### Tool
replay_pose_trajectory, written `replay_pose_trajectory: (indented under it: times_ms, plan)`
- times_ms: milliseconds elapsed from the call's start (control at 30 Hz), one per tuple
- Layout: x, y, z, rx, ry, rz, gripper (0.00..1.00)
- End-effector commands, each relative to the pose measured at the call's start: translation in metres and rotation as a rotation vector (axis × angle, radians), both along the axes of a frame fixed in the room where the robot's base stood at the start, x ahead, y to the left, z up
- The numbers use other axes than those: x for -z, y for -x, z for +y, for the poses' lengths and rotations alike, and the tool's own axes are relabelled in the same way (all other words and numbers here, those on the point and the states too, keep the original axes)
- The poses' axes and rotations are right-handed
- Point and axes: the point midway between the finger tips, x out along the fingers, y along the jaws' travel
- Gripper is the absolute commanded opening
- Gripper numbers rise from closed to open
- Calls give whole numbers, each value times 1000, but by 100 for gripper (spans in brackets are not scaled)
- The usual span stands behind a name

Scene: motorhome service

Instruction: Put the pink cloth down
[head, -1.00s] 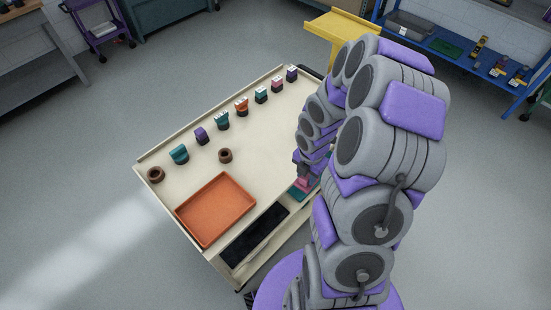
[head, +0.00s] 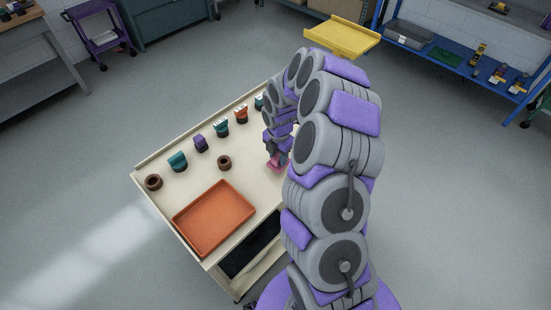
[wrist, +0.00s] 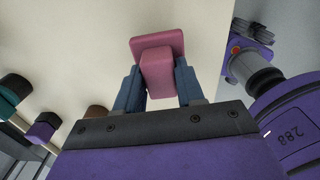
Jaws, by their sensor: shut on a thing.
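The pink cloth (wrist: 158,75) is a folded, block-like pink piece. In the wrist view it sits between the two blue-grey fingers of my gripper (wrist: 160,88), which is shut on it. In the head view a bit of the pink cloth (head: 276,163) shows under my gripper (head: 277,156), over the right part of the cream cart top (head: 234,161). I cannot tell whether the cloth touches the top. My arm hides the right end of the cart.
An orange tray (head: 214,219) lies at the cart's front left, near a dark recess (head: 248,248). Bare cream surface lies between tray and gripper. A yellow stand (head: 342,37) is behind.

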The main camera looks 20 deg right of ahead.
Motion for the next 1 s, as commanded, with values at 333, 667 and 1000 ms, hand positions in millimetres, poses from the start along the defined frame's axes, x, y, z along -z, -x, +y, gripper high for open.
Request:
replay_pose_trajectory:
  times_ms: [333, 667, 1000]
  plan:
    - [28, -13, 5, 1, -3, 4, 9]
    - [34, -14, 5, 1, -2, 3, 45]
    - [33, -14, 4, 1, -1, 0, 64]
